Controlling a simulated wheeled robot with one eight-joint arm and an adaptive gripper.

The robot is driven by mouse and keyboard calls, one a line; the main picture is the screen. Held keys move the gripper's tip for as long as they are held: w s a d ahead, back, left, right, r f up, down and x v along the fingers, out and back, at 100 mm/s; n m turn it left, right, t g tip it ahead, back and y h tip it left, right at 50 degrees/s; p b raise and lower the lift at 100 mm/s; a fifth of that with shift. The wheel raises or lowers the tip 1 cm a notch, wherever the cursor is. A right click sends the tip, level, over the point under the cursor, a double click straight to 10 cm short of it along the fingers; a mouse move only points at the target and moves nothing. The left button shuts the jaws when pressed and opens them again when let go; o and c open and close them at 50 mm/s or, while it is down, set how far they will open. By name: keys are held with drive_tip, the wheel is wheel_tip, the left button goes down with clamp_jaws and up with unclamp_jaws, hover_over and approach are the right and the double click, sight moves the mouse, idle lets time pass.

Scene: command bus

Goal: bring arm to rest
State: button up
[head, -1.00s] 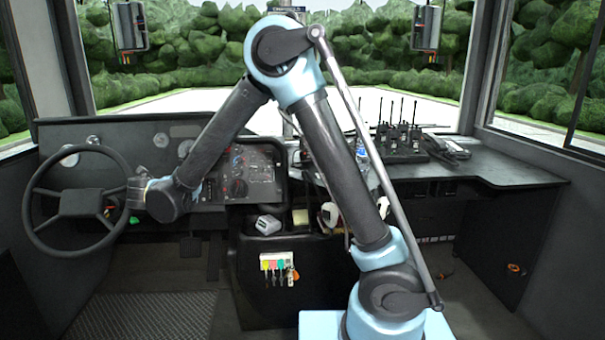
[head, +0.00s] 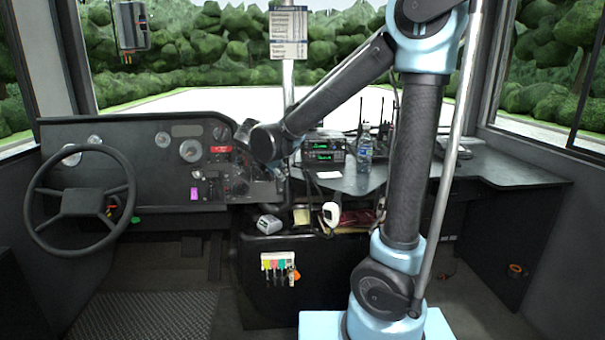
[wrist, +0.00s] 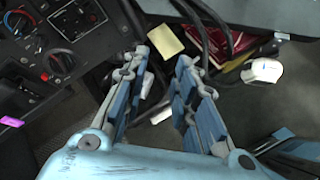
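My arm (head: 412,160) rises from its light blue base at the lower right and bends over to the left. My gripper shows in the wrist view (wrist: 165,62) with its two blue and grey fingers apart. Nothing is held between them. In the head view the gripper is partly hidden by my wrist and blends with the dark dashboard. It hangs in front of the right part of the dashboard panel, above the centre console. In the wrist view a yellow pad (wrist: 165,41) lies below, just beyond the fingertips.
The steering wheel (head: 80,203) is at the left. A pink item (head: 194,194) is on the dashboard. Radios (head: 323,152), a bottle (head: 364,153) and a white handset (head: 331,213) are near my arm. Keys with coloured tags (head: 279,266) hang on the console. A pole with a sign (head: 288,32) stands behind.

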drive_tip(key=s+d+f+m+g, duration=0.2)
drive_tip(key=s+d+m, duration=0.45)
drive_tip(key=d, duration=0.45)
drive_tip(key=s+d+f+m+g, duration=0.1)
drive_tip(key=s+d+m+g, duration=0.1)
drive_tip(key=s+d+m, duration=0.7)
drive_tip(key=s+d+f+m+g+y, duration=0.1)
drive_tip(key=s+d+f+m, duration=0.2)
drive_tip(key=s+m, duration=0.3)
drive_tip(key=s+d+f+m+g+y, duration=0.1)
drive_tip(key=s+d+f+m+y, duration=0.1)
drive_tip(key=s+d+f+m, duration=0.2)
drive_tip(key=s+f+m, duration=0.1)
drive_tip(key=s+f, duration=0.1)
drive_tip(key=s, duration=0.1)
drive_tip(key=shift+s+d+m, duration=0.15)
drive_tip(key=shift+d+m, duration=0.15)
drive_tip(key=shift+m, duration=0.05)
